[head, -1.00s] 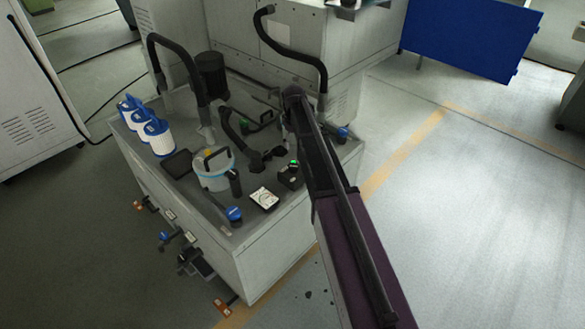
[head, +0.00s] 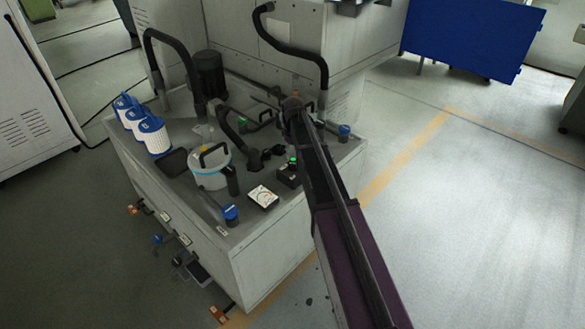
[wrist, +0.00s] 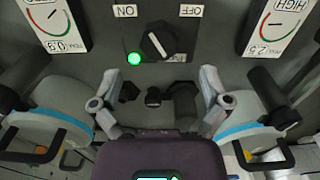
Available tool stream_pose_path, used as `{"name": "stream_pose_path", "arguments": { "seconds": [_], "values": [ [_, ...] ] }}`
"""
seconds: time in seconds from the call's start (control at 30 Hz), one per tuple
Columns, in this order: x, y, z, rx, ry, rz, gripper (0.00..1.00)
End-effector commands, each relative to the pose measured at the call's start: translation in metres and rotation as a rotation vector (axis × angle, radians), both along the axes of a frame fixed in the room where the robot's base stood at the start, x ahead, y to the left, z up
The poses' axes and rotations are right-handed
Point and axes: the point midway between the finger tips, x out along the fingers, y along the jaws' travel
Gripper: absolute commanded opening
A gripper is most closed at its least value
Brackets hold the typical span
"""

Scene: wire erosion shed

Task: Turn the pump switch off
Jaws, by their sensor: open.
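The pump switch is a dark knob (wrist: 158,42) with a pale bar, set on a dark plate in the wrist view. The upper end of the bar leans toward the ON label (wrist: 125,11); the OFF label (wrist: 190,11) is at the right. A green lamp (wrist: 134,59) beside the knob is lit. My gripper (wrist: 160,104) is open and empty, its fingers wide apart below the knob in the picture and not touching it. In the head view the switch box (head: 289,174) with its green light stands on the tank top, left of my arm.
Two gauges (wrist: 58,22) (wrist: 273,22) flank the switch. The tank top also holds a lidded canister (head: 209,168), white-and-blue filters (head: 155,137), a white dial gauge (head: 263,196), blue-handled valves (head: 231,213) and black hoses (head: 298,48). Open floor lies at the right.

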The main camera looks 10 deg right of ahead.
Motion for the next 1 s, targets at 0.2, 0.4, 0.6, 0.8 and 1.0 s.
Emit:
{"name": "stream_pose_path", "arguments": {
  "seconds": [0.2,0.4,0.6,0.8,1.0],
  "values": [
    [0.000,0.000,-0.021,0.000,0.000,0.000,0.96],
    [0.000,0.000,-0.036,0.000,0.000,0.000,0.96],
    [0.000,0.000,-0.047,0.000,0.000,0.000,0.96],
    [0.000,0.000,-0.051,0.000,0.000,0.000,0.96],
    [0.000,0.000,-0.051,0.000,0.000,0.000,0.96]
  ]
}}
